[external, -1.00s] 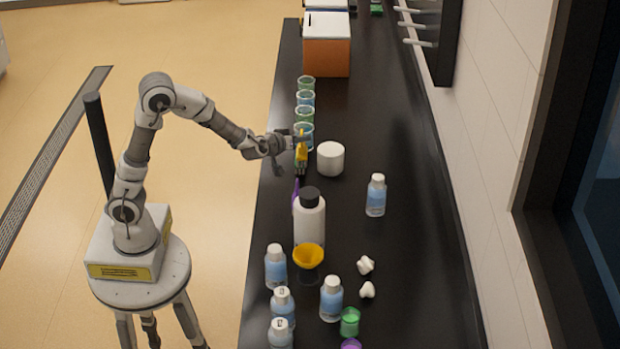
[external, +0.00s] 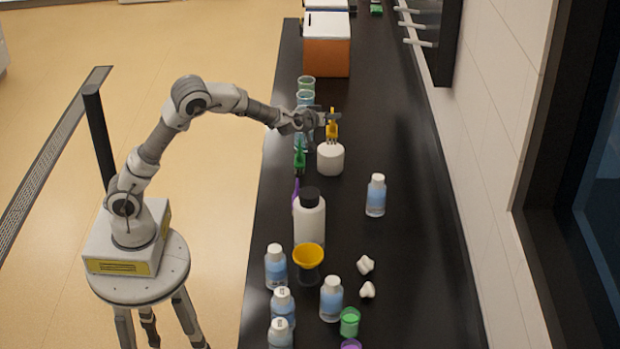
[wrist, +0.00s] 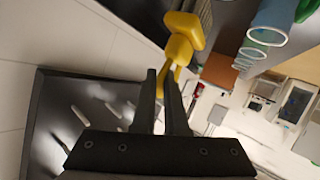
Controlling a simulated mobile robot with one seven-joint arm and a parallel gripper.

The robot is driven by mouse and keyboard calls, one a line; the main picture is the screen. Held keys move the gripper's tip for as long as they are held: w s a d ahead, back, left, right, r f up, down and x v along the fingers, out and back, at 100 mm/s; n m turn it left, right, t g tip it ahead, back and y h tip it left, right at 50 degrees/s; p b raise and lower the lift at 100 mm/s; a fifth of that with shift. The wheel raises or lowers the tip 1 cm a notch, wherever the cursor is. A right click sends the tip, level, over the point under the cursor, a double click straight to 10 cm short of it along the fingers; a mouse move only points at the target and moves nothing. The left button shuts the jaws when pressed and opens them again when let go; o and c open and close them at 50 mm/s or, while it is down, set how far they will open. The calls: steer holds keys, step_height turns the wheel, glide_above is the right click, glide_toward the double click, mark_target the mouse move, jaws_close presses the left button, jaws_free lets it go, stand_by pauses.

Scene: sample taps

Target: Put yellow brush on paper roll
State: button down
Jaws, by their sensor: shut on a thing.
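The yellow brush (external: 332,124) is in my gripper (external: 322,119), upright with its lower end just over the white paper roll (external: 330,160). I cannot tell whether the brush touches the roll. In the wrist view the yellow brush (wrist: 184,37) shows between the dark fingertips of my gripper (wrist: 172,75), which are closed on it. The paper roll stands upright on the black bench and is not seen in the wrist view.
Several beakers (external: 306,98) stand left of the roll along the bench edge, with a green brush (external: 299,160) near them. A white bottle with a black cap (external: 309,221) stands in front. A blue bottle (external: 376,195) is at right.

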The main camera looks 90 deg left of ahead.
mark_target(332, 124)
steer(key=shift+a+f, duration=0.4)
steer(key=shift+a, duration=0.2)
steer(key=shift+a+f, duration=0.35)
steer(key=shift+a, duration=0.25)
steer(key=shift+f+b, duration=0.75)
steer(key=shift+f, duration=1.15)
steer(key=shift+f, duration=0.2)
steer(key=c, duration=1)
jaws_free()
steer(key=shift+o, duration=0.2)
steer(key=shift+r, duration=0.25)
steer(key=v, duration=1.2)
steer(key=shift+p, duration=0.4)
